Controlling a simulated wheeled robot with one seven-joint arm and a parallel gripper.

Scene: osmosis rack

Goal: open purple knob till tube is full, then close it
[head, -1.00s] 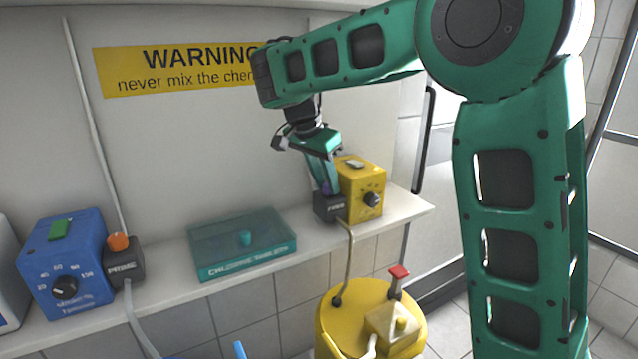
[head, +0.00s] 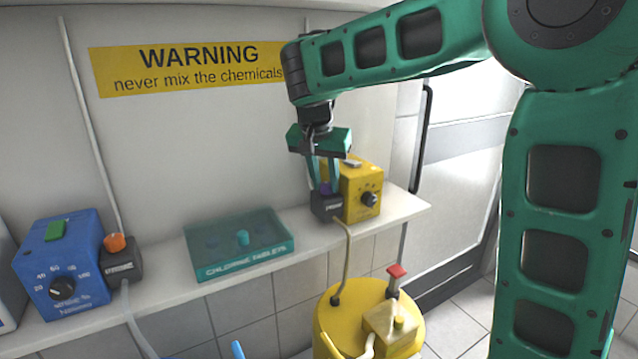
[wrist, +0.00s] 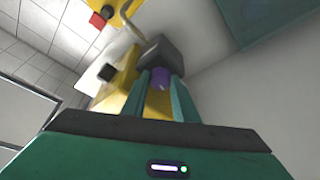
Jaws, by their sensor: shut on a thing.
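The purple knob (head: 325,188) sits on top of a small black block (head: 328,207) beside the yellow pump box (head: 362,190) on the shelf. My gripper (head: 324,185) points down from above with its fingers around the knob, shut on it. The wrist view shows the purple knob (wrist: 161,78) between the two green fingers, with the black block (wrist: 160,55) beyond. A pale tube (head: 347,245) runs from the block down to the yellow tank (head: 350,325). I cannot tell from these views how full the tube is.
A teal chlorine tablets box (head: 240,245) lies on the shelf to the left. Further left are a blue pump box (head: 62,265) and a black block with an orange knob (head: 115,243). A yellow warning sign (head: 185,68) is on the wall.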

